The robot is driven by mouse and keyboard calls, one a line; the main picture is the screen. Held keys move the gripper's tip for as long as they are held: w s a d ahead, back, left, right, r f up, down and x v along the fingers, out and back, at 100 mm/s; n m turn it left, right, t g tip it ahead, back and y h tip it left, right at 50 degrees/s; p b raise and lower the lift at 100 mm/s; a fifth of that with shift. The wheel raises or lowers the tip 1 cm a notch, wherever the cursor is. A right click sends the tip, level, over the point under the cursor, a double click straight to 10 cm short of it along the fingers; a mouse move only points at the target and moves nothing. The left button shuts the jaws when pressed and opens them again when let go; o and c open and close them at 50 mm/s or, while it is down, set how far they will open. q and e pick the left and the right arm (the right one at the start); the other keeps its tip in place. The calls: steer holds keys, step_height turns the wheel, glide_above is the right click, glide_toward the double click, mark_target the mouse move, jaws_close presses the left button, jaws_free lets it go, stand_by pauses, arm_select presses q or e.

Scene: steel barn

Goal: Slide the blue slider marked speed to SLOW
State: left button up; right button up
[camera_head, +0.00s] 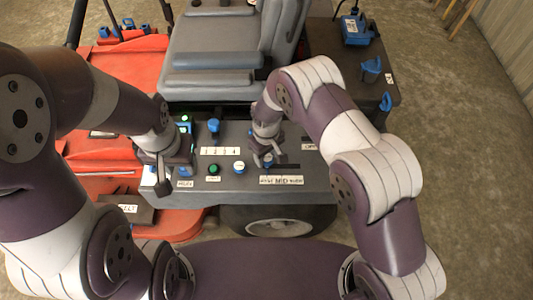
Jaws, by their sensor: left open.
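The dark control console (225,182) lies in front of the seat. A dark slot (287,167) runs across its right part, above a white label strip (282,180) that reads MID in the middle; its end words are too small to read surely. A small blue part, likely the slider (268,158), shows at the slot's left end, mostly hidden by my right gripper. My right gripper (264,160) points down right at it; I cannot tell whether its fingers hold it. My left gripper (162,188) is open and empty at the console's left edge.
Left of the slot are a white-and-blue knob (239,167), a green button (213,169) and a blue lever (213,127). The grey seat (215,60) stands behind. More blue controls (371,70) are on the right side panel. The floor at right is clear.

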jaws_close()
steer(key=p, duration=0.2)
glide_above(297, 166)
steer(key=shift+w+a, duration=0.1)
steer(key=shift+a, duration=0.15)
steer(key=shift+o, duration=1.9)
jaws_free()
steer(key=shift+d, duration=0.1)
steer(key=shift+o, duration=0.3)
steer(key=shift+d, duration=0.15)
steer(key=shift+r, duration=0.2)
step_height(297, 166, up, 12)
steer(key=shift+r, duration=0.2)
